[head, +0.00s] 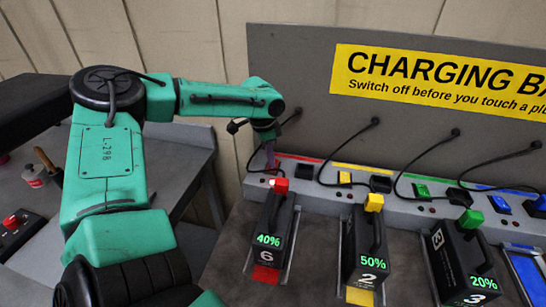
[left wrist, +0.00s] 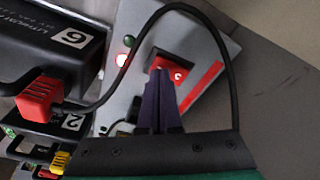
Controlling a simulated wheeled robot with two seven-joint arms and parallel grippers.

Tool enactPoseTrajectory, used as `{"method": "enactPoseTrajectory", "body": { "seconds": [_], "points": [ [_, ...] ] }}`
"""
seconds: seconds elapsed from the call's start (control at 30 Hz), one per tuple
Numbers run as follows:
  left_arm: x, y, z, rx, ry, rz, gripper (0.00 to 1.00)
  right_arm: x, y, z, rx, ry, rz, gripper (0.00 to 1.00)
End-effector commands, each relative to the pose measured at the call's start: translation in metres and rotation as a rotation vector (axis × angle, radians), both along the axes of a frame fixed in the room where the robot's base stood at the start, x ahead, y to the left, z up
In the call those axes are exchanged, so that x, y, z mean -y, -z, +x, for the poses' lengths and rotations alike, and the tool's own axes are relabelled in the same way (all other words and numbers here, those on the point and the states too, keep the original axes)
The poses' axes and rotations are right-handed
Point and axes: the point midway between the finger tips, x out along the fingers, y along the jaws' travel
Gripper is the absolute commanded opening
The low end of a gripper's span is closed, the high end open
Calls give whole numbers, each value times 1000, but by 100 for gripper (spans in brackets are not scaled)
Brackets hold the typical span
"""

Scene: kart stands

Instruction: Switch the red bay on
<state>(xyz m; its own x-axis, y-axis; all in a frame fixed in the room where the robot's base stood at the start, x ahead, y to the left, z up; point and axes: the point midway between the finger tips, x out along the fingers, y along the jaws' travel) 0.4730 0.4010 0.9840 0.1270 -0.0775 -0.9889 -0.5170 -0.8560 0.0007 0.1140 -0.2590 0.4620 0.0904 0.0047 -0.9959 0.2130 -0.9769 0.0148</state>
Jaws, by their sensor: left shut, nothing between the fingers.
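The red bay's rocker switch (left wrist: 182,70) is red with a white mark, set in the grey panel beside a red stripe (left wrist: 205,85). My left gripper (left wrist: 161,76) is shut and empty, its purple fingertips at the switch's near edge; I cannot tell whether they touch it. In the head view the left gripper (head: 270,158) is at the left end of the charging panel, hiding the switch. Battery 6 (head: 266,225), with a red connector (head: 281,186), reads 40%. My right gripper is not in view.
A black cable (left wrist: 226,60) loops around the fingers in the left wrist view. Battery 2 (head: 365,250) with a yellow connector and battery 3 (head: 462,265) with a green one stand to the right. A side table (head: 185,155) is at the left.

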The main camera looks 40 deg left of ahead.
Motion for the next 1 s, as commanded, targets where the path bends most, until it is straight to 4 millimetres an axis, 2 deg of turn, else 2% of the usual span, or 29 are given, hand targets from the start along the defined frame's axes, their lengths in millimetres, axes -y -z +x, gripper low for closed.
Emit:
{"method": "enactPoseTrajectory", "body": {
  "seconds": [0.03,0.57,1.0],
  "points": [
    [0,-11,0,1,0,-1,0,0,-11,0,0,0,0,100],
    [0,-64,0,0,0,0,0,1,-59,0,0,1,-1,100],
    [0,-63,0,0,0,0,0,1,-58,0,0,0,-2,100]
  ]
}}
